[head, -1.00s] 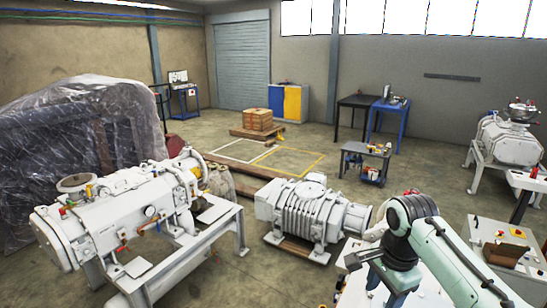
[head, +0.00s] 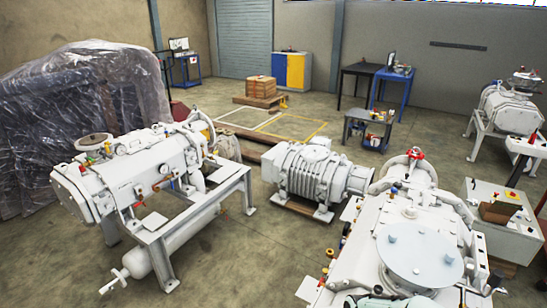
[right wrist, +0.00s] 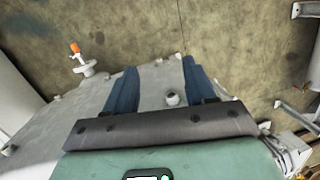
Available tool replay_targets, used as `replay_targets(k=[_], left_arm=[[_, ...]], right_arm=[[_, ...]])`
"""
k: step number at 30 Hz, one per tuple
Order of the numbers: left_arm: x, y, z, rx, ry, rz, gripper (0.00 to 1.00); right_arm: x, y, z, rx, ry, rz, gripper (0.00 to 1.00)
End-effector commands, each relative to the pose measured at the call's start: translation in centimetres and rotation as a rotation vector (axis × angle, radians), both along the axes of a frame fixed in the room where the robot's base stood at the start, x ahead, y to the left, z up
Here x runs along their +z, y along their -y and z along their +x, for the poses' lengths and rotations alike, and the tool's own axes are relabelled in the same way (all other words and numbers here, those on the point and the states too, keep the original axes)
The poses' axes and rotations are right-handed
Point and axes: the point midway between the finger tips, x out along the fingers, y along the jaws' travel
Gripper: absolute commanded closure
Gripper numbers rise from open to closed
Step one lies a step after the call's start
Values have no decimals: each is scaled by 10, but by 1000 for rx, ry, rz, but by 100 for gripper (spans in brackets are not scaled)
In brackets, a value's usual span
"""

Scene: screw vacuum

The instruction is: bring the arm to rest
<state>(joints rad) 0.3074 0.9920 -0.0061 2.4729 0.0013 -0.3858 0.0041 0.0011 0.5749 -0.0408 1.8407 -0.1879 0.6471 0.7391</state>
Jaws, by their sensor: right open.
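My right gripper (right wrist: 159,66) shows in the right wrist view with its two blue fingers spread apart and nothing between them. Behind the fingers is a grey machine surface (right wrist: 100,112) with a small bolt-like knob (right wrist: 173,98). I cannot tell whether the fingers touch that surface. In the head view only a pale green piece of my arm shows at the bottom edge, in front of the large white vacuum machine (head: 420,252). My right gripper is out of the head view. My left gripper is in neither view.
An orange-tipped fitting (right wrist: 77,55) stands up left of the fingers. In the head view, a white pump on a stand (head: 140,175) is at left and a ribbed blower (head: 312,172) in the middle. A control box (head: 500,225) is at right. Floor is open between the machines.

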Motion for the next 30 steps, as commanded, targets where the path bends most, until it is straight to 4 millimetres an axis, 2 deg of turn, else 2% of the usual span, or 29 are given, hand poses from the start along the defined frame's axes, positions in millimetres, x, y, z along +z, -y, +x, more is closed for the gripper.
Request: replay_targets(k=[1, 3, 5, 6, 9, 12, 15, 18, 30], left_arm=[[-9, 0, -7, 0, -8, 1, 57], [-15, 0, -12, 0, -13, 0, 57], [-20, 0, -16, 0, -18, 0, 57], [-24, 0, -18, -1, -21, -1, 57], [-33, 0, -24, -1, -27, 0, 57], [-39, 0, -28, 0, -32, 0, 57], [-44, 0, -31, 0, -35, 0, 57], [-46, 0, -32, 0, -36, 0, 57], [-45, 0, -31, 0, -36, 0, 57]], right_arm=[[-43, -4, -27, 33, -24, 24, 45], [-86, -10, -58, 80, -24, 57, 45], [-120, -15, -88, 117, -22, 83, 45], [-140, -18, -110, 139, -20, 98, 45], [-181, -26, -166, 190, -11, 125, 45], [-206, -32, -215, 234, -1, 137, 45], [-217, -36, -250, 269, 9, 139, 45], [-220, -38, -266, 290, 18, 135, 45], [-220, -38, -270, 298, 24, 131, 45]])
